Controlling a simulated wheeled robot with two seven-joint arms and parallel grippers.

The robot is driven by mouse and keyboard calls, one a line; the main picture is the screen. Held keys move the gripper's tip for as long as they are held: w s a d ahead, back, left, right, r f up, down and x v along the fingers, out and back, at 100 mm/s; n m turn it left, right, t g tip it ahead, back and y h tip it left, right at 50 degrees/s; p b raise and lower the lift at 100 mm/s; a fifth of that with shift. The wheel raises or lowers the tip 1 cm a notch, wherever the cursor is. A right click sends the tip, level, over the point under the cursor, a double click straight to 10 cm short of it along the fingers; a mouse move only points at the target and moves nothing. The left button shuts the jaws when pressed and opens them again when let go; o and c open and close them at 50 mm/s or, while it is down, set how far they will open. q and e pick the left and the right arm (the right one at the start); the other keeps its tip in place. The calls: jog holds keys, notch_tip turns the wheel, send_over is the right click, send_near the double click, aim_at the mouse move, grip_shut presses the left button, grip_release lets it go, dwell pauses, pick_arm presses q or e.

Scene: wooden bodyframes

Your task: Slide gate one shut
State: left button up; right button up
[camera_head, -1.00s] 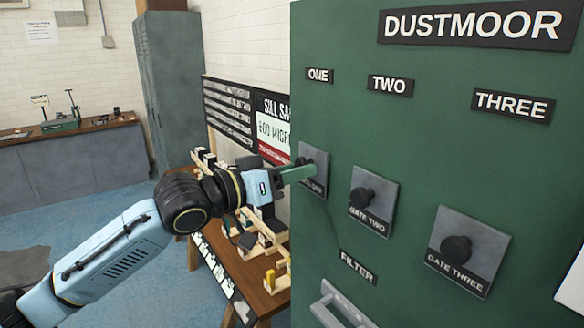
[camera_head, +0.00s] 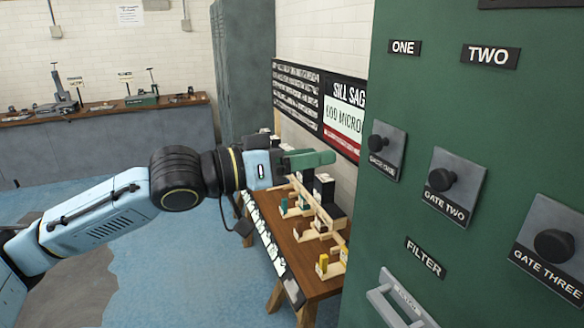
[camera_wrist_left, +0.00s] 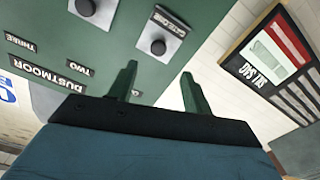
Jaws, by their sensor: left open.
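The gate one plate (camera_head: 390,160) is a grey square with a black knob (camera_head: 376,142), under the ONE label on the green Dustmoor cabinet (camera_head: 425,130). My left gripper (camera_head: 328,157), with green fingers, is to the left of the plate in the head view, apart from the knob and empty. In the left wrist view its two fingers (camera_wrist_left: 158,72) are spread, and the gate one knob (camera_wrist_left: 158,47) shows beyond the fingertips, clear of them. How far the gate is slid cannot be told. My right gripper is not in view.
The gate two knob (camera_head: 442,180) and gate three knob (camera_head: 554,246) are to the right on the cabinet. Below are a FILTER label (camera_head: 425,257) and a grey handle (camera_head: 385,308). A wooden table (camera_head: 310,265) with several wooden frames stands beneath my left arm.

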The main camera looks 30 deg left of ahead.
pick_arm(q)
jog(key=shift+b+v, duration=0.55)
jog(key=shift+v, duration=0.85)
